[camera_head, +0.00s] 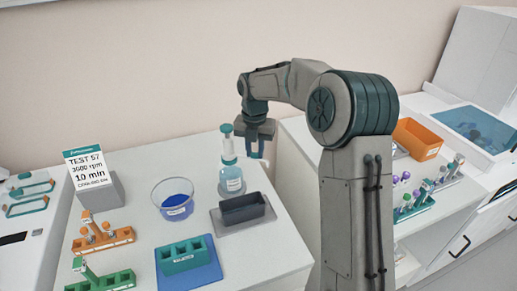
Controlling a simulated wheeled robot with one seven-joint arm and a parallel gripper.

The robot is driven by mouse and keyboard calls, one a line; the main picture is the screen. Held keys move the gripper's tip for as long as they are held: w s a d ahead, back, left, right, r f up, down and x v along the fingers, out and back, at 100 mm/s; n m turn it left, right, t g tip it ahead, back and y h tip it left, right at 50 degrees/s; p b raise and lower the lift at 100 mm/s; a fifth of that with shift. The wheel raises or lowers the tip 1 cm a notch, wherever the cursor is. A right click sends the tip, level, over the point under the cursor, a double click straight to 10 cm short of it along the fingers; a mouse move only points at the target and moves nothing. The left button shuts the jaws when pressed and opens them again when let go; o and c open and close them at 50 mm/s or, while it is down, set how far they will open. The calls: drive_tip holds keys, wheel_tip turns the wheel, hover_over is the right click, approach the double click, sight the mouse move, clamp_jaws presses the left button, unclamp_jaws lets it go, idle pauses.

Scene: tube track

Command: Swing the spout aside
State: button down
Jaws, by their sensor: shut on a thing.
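My gripper (254,150) reaches down from above, just right of the pump head. It is shut on the spout, which is mostly hidden by the fingers. I cannot make out the exact direction of the spout.
A glass bowl of blue liquid (174,198) stands left of the bottle. A teal rack (183,256) on a blue mat, an orange rack (103,238) and a sign (88,168) are further left. An orange bin (417,138) is on the right-hand bench.

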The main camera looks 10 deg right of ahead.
sight(255, 153)
drive_tip(key=c, duration=1.5)
unclamp_jaws()
drive_tip(key=shift+w, duration=0.1)
drive_tip(key=shift+r, duration=0.1)
wheel_tip(255, 153, up, 14)
drive_tip(key=shift+f+b, duration=0.15)
drive_tip(key=shift+b, duration=0.3)
